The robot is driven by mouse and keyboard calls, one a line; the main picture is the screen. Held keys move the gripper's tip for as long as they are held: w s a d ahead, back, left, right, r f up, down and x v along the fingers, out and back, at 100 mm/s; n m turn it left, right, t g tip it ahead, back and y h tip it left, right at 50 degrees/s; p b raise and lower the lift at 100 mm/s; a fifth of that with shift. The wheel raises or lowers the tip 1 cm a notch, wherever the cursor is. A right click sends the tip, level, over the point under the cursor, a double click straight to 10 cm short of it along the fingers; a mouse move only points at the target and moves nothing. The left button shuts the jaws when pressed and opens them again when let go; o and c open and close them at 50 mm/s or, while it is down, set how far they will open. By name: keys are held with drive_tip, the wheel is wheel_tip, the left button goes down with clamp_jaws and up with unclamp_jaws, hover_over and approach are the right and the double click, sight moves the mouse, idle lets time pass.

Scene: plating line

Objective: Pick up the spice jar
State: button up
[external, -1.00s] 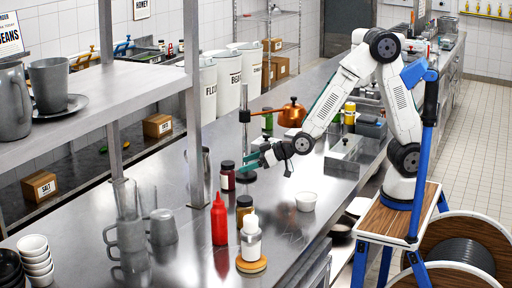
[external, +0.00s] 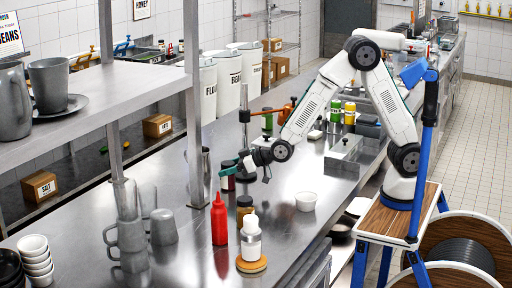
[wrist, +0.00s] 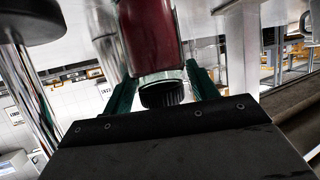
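A dark red jar with a black lid (external: 228,182), which looks like the spice jar, stands upright on the steel counter. My gripper (external: 246,168) is at the height of its lid, and a green finger partly covers the lid in the external view. In the wrist view the jar (wrist: 150,35) appears upside down, its black lid (wrist: 160,93) between the two green fingers of my gripper (wrist: 163,90). The fingers look open, one on each side of the jar; whether either touches it is hard to tell.
A brown jar with a dark lid (external: 244,206), a red squeeze bottle (external: 219,222) and a white bottle (external: 251,240) stand close in front. A shelf post (external: 195,120) rises just left of the jar.

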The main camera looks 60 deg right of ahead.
drive_tip(key=c, duration=0.7)
drive_tip(key=shift+c, duration=0.2)
drive_tip(key=shift+r, duration=0.1)
drive_tip(key=shift+r, duration=0.25)
drive_tip(key=shift+c, duration=1.4)
wheel_tip(320, 180, up, 3)
drive_tip(key=shift+r, duration=0.1)
clamp_jaws()
drive_tip(key=s+d, duration=0.2)
drive_tip(key=s, duration=0.5)
drive_tip(key=s+d+r, duration=0.1)
drive_tip(key=s+d, duration=0.2)
drive_tip(key=s, duration=0.5)
drive_tip(key=shift+d, duration=0.25)
